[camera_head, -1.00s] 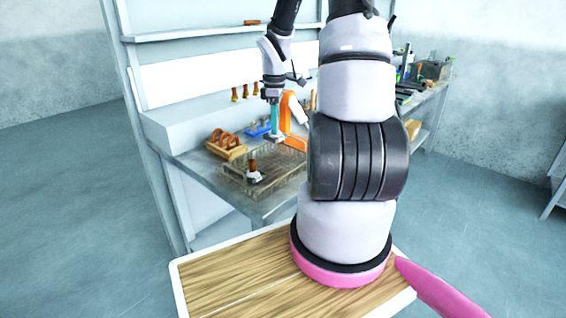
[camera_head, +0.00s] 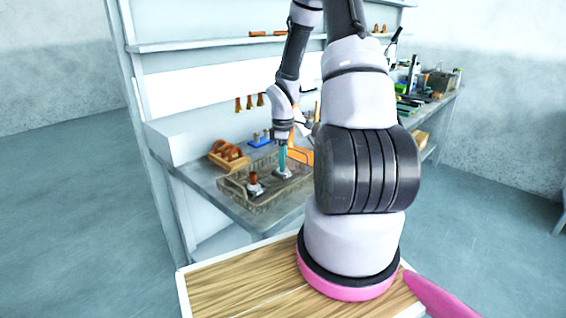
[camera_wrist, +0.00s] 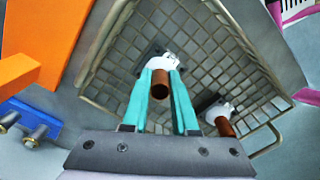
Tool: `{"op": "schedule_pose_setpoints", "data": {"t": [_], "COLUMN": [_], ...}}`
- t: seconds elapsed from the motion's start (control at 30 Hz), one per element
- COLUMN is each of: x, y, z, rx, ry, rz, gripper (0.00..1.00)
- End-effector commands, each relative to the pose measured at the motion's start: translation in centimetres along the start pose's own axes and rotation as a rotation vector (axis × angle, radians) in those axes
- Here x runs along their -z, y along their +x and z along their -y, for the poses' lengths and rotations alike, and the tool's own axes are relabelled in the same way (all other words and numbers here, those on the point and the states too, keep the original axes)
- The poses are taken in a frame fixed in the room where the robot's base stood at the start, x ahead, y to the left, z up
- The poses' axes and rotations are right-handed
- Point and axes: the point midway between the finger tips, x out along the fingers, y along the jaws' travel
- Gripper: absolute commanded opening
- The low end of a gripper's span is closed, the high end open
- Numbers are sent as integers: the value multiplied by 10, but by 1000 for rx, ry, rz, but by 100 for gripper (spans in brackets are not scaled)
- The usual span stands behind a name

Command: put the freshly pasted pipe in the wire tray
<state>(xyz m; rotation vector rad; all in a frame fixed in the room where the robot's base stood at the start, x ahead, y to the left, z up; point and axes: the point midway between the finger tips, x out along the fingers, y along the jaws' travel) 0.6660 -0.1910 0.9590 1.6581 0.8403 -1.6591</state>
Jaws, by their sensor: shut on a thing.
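My gripper (camera_wrist: 160,93) has teal fingers and is shut on a pipe (camera_wrist: 162,84) with a brown bowl and a white and dark lower part. The held pipe is inside the outline of the wire tray (camera_wrist: 97,103), upright, low over its mesh floor. I cannot tell whether its base touches the mesh. In the head view my gripper (camera_head: 283,158) points down at the right part of the wire tray (camera_head: 232,190). A second, similar pipe (camera_wrist: 220,118) stands in the tray; in the head view it (camera_head: 254,184) is at the left front.
An orange stand (camera_wrist: 55,40) is beside the tray, with a blue holder (camera_wrist: 38,130) nearby. A wooden rack with brown arches (camera_head: 228,156) is behind the tray on the left. Several brown pieces (camera_head: 249,103) hang on the back wall.

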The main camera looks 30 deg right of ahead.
Motion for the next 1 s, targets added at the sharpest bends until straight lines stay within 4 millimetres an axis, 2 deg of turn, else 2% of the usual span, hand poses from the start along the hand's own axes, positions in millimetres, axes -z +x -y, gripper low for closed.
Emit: {"op": "schedule_pose_setpoints", "data": {"t": [0.3,0.33,0.37,0.4,0.77,0.87,1.0], "x": [0,0,0,0,0,0,0], "y": [2,2,2,2,-2,-13,-41], "z": [0,0,0,0,-1,-1,-2], "rx": [-1,-1,-1,-1,-2,-3,-6], "ry": [1,1,1,1,1,3,4], "rz": [0,0,0,0,-1,-2,-2], "gripper": [0,38,50,57,57,57,57]}}
